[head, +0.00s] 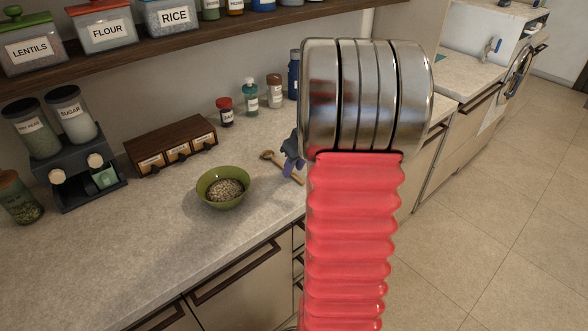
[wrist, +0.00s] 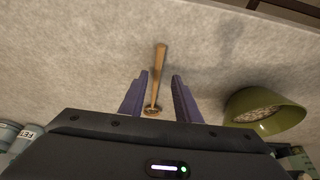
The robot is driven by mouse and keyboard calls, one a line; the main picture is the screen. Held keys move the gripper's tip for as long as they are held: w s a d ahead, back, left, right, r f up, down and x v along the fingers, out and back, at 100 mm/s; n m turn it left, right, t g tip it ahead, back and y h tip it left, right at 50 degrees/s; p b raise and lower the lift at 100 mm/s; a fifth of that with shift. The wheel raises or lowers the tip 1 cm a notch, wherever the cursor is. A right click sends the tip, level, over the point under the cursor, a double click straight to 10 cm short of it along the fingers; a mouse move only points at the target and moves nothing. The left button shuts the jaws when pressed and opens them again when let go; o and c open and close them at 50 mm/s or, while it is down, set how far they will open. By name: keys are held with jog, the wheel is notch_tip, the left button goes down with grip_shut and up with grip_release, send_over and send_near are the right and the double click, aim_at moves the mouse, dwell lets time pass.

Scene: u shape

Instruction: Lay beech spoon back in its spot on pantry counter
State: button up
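The beech spoon (head: 285,170) lies on the pantry counter (head: 120,235), to the right of a green bowl. In the wrist view the spoon (wrist: 160,68) runs lengthwise between the two purple fingers, its round end nearer my palm. My gripper (wrist: 160,75) is open, with a gap on each side of the spoon. In the head view my gripper (head: 292,153) is at the spoon, and my arm hides part of the counter to its right. I cannot tell how far the fingers are above the counter.
The green bowl (head: 222,188) with grainy contents is close by; it also shows in the wrist view (wrist: 263,112). Behind stand a small drawer box (head: 171,146), spice jars (head: 250,95) and a dark canister rack (head: 82,178). The front counter is clear.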

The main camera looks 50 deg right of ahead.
jog(key=v, duration=1.1)
jog(key=shift+r, duration=0.45)
jog(key=shift+d, duration=0.15)
jog(key=a+r, duration=0.2)
jog(key=a, duration=0.9)
jog(key=a+r, duration=0.2)
jog(key=a, duration=0.9)
jog(key=s+a+f, duration=0.1)
jog(key=s+a, duration=0.4)
jog(key=a, duration=0.2)
jog(key=s+a+f+n+t, duration=0.1)
jog(key=s+a, duration=0.4)
jog(key=a, duration=0.3)
jog(key=shift+s+a, duration=0.15)
jog(key=shift+s, duration=0.2)
jog(key=shift+f, duration=0.1)
